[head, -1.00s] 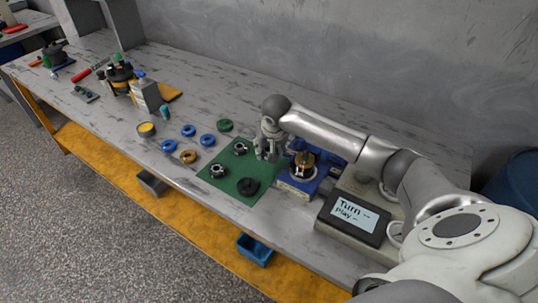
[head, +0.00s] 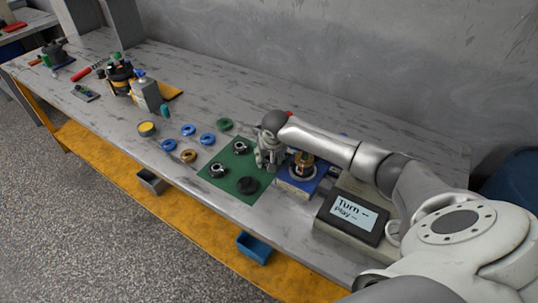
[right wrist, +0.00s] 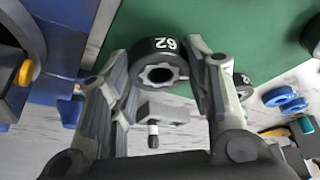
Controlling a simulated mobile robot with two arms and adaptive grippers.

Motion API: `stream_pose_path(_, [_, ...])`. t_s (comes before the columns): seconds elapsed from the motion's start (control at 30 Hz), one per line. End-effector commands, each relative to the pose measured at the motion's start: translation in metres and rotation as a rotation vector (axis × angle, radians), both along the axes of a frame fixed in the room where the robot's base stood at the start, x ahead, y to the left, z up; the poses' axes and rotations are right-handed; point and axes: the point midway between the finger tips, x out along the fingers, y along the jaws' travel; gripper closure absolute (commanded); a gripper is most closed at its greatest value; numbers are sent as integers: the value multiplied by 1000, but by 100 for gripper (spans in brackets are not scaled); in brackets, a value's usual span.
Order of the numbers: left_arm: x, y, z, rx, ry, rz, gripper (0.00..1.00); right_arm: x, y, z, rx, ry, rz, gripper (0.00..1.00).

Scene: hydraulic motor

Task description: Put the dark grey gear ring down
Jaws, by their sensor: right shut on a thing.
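My right gripper (head: 268,168) is at the right edge of the green mat (head: 224,188), beside the blue fixture. In the right wrist view its two fingers (right wrist: 158,66) are shut on a dark grey gear ring (right wrist: 143,47) marked 62, with a toothed hole. The ring is at the fingertips, with the green mat (right wrist: 230,22) beyond it. I cannot tell whether the ring touches the surface below. In the head view the gripper hides the ring. My left gripper is not in view.
The blue fixture (head: 300,187) with a brass-topped part stands to the right.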

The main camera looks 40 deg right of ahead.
Motion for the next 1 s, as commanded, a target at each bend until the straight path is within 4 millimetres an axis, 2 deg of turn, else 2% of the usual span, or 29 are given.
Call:
stream_pose_path(0.2, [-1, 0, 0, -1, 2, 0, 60, 1, 0, -3, 1, -3, 1, 94])
stream_pose_path(0.23, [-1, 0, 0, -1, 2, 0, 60, 0, 0, -4, 1, 0, 0, 53])
stream_pose_path(0.4, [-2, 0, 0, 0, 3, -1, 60, 0, 0, -4, 0, -1, 0, 33])
stream_pose_path(0.77, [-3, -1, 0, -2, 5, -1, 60, 0, 0, -1, -1, -2, 1, 33])
stream_pose_path(1.0, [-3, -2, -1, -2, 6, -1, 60, -7, 3, 28, 0, -3, 2, 33])
